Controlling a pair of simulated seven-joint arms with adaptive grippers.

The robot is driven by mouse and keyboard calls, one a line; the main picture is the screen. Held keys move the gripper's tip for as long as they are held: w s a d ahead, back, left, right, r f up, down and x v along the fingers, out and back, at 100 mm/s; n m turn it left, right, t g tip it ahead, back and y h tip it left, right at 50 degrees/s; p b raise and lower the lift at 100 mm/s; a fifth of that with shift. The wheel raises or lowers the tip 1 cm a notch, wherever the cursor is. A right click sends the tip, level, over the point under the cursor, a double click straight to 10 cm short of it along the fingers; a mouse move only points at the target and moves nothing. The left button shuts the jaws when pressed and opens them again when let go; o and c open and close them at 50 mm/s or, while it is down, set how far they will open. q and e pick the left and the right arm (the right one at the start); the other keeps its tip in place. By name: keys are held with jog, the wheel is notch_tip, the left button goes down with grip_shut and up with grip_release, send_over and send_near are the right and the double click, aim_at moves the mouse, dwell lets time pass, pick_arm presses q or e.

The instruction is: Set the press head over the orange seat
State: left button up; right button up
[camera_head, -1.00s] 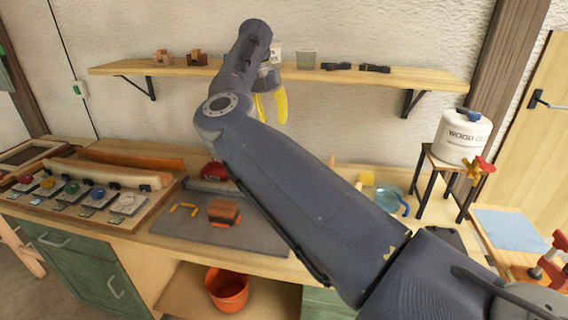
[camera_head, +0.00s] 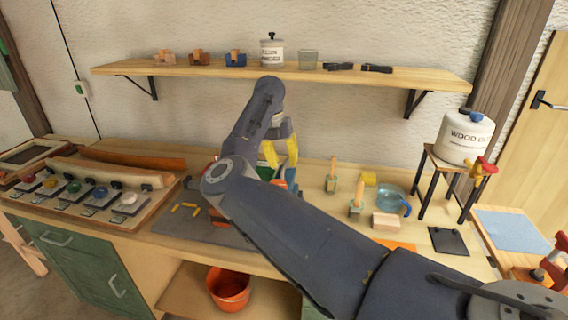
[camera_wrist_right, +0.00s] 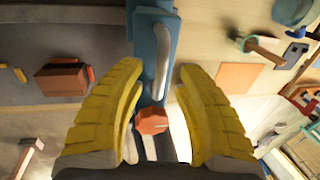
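A blue press-like device with a silver handle (camera_wrist_right: 160,52) stands below my right gripper (camera_head: 280,152) on the bench. A red-orange faceted knob (camera_wrist_right: 152,121) shows near it, between the yellow fingers in the right wrist view (camera_wrist_right: 158,105). The fingers are spread, with gaps to the knob. In the head view the device is mostly hidden by my arm. A flat orange square (camera_wrist_right: 238,78) lies right of it, partly seen in the head view (camera_head: 398,244). A brown block (camera_wrist_right: 62,79) with orange edges lies left. I cannot tell which orange piece is the seat. My left gripper is not in view.
Upright wooden-handled tools (camera_head: 332,176), a pale block (camera_head: 385,221) and a clear blue jug (camera_head: 391,198) stand on the right of the bench. A rack of coloured knobs (camera_head: 85,195) is left. The wall shelf (camera_head: 200,74) is behind my arm.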

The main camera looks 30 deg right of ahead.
jog(key=shift+f, duration=0.25)
jog(key=shift+c, duration=0.4)
grip_shut()
jog(key=shift+s+f, duration=0.1)
